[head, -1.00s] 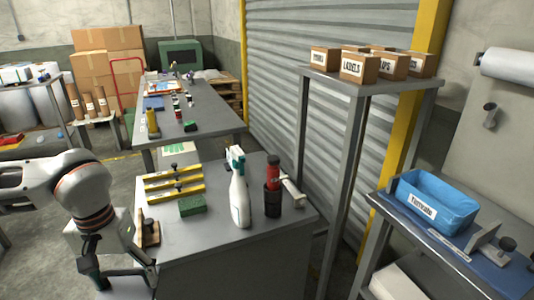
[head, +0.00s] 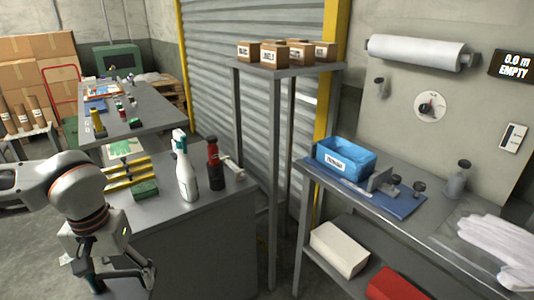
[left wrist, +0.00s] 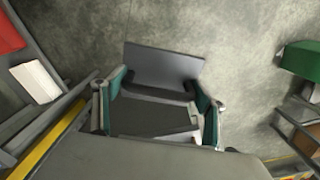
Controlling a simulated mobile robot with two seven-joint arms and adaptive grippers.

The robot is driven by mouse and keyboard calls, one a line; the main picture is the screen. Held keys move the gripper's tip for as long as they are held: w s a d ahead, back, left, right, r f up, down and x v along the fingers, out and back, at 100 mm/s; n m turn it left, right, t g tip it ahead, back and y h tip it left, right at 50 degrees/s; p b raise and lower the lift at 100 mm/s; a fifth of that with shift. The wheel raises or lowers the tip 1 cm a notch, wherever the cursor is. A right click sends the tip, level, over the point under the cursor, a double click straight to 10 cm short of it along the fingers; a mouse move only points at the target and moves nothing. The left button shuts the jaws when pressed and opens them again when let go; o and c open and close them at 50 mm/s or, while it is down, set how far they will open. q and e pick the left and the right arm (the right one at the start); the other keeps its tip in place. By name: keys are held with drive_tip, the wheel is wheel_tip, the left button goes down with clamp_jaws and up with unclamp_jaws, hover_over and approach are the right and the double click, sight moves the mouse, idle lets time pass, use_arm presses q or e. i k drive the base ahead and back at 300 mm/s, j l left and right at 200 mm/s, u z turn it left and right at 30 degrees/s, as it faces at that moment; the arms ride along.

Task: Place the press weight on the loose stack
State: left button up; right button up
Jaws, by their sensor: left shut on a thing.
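My left gripper (head: 122,276) is low at the left in the head view, beside the near grey bench. In the left wrist view its green-padded fingers are shut on a dark grey, flat-faced block (left wrist: 163,66), which looks like the press weight. The block is held clear above the concrete floor. I cannot clearly identify the loose stack; a white block-like stack (head: 338,250) lies on the lower shelf of the right bench. My right gripper is not in view.
The near bench (head: 205,222) carries a spray bottle (head: 186,172), a dark red-topped bottle (head: 214,165), yellow bars and a green block (head: 145,190). The right bench has a blue tub (head: 345,157) and white gloves (head: 495,242). A tall stand (head: 274,150) stands between the benches.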

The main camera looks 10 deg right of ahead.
sight(498, 244)
drive_tip(key=l+z, duration=0.15)
drive_tip(key=z, duration=2.3)
